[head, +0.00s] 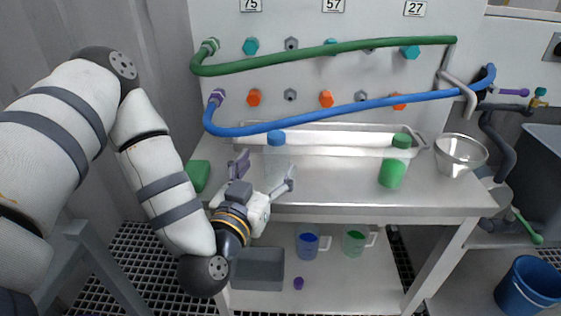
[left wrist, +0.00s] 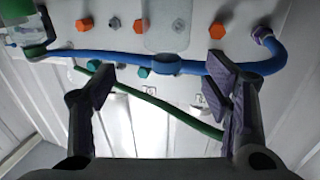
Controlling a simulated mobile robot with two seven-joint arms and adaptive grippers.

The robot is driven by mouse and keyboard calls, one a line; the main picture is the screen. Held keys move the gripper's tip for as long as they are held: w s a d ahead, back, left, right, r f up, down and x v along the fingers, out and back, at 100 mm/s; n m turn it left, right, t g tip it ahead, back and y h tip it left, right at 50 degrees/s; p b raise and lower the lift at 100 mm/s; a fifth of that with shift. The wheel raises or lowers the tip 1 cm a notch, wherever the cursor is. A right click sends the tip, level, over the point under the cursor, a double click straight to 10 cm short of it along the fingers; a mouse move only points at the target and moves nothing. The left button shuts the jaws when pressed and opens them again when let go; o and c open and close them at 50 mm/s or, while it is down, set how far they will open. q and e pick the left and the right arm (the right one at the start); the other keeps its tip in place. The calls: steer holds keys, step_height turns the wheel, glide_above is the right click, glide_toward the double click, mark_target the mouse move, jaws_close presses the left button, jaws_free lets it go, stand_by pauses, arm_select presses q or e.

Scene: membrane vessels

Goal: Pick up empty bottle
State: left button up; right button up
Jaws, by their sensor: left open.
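The empty bottle (head: 277,159) is clear with a blue cap and stands upright on the bench shelf in the head view. In the left wrist view, the clear bottle (left wrist: 168,27) seems to show upside down at the top, its blue cap below. My left gripper (head: 266,170) is open and empty, in front of the bottle, with its fingers spread to either side of it in the head view. In the left wrist view the bottle lies between and beyond the fingertips (left wrist: 160,78). I cannot tell the exact gap. My right gripper is not in view.
A green-capped bottle with green liquid (head: 392,174) stands to the right, near a clear bowl (head: 459,155). A white membrane tube (head: 340,144) lies behind. Green (head: 330,52) and blue (head: 345,108) hoses hang on the wall. Jugs (head: 308,243) and a grey bin (head: 257,269) are below.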

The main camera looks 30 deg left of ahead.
mark_target(272, 154)
arm_select(q)
steer(key=x, duration=0.5)
steer(key=a+x, duration=0.1)
steer(key=x, duration=0.2)
steer(key=shift+f, duration=0.2)
steer(key=c, duration=1.3)
